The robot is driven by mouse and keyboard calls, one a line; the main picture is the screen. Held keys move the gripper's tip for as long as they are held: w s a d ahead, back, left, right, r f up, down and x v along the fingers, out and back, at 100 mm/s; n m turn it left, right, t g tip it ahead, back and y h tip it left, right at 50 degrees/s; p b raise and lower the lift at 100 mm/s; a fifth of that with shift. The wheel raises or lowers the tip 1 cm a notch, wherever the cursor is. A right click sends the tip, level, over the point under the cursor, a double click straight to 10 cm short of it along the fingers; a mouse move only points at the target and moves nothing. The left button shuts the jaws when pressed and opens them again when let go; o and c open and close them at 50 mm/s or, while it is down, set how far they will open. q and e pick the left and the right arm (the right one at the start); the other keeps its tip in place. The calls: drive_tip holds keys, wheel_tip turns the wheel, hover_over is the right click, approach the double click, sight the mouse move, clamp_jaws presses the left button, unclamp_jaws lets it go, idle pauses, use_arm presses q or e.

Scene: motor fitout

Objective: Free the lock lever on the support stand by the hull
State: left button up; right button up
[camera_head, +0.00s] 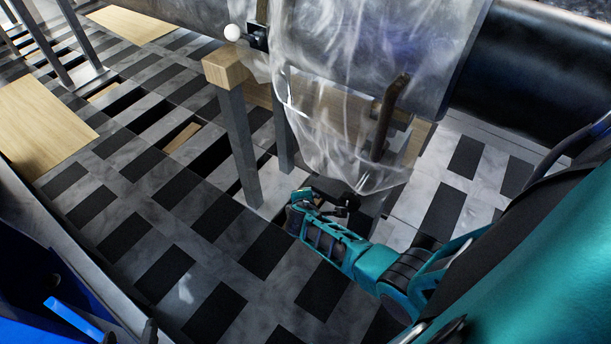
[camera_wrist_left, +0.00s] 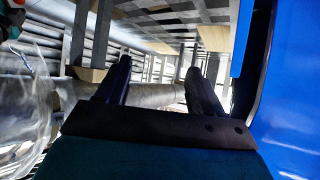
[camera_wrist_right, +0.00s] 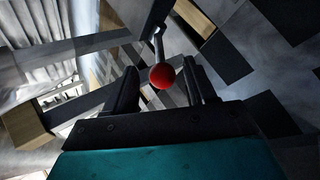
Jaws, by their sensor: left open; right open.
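The support stand (camera_head: 240,140) has grey legs and wooden blocks under a grey hull (camera_head: 410,60) wrapped in clear plastic. In the right wrist view, a lever with a red ball knob (camera_wrist_right: 162,76) points toward me. My right gripper (camera_wrist_right: 160,64) is open, with the knob between its fingers in that view; contact cannot be told. In the head view, my teal right arm reaches low beside the stand and the red knob is hidden. My left gripper (camera_head: 130,334) is open and empty at the bottom left; its spread fingers also show in the left wrist view (camera_wrist_left: 158,68).
A white ball knob (camera_head: 232,32) sits on a black fitting at the stand's top left. Clear plastic hangs just above my right gripper. A blue panel (camera_wrist_left: 290,80) stands close to my left gripper. The floor has dark openings and wooden boards (camera_head: 42,122).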

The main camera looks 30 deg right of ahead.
drive_tip(key=p+v, duration=0.2)
drive_tip(key=v, duration=0.5)
idle(0.4)
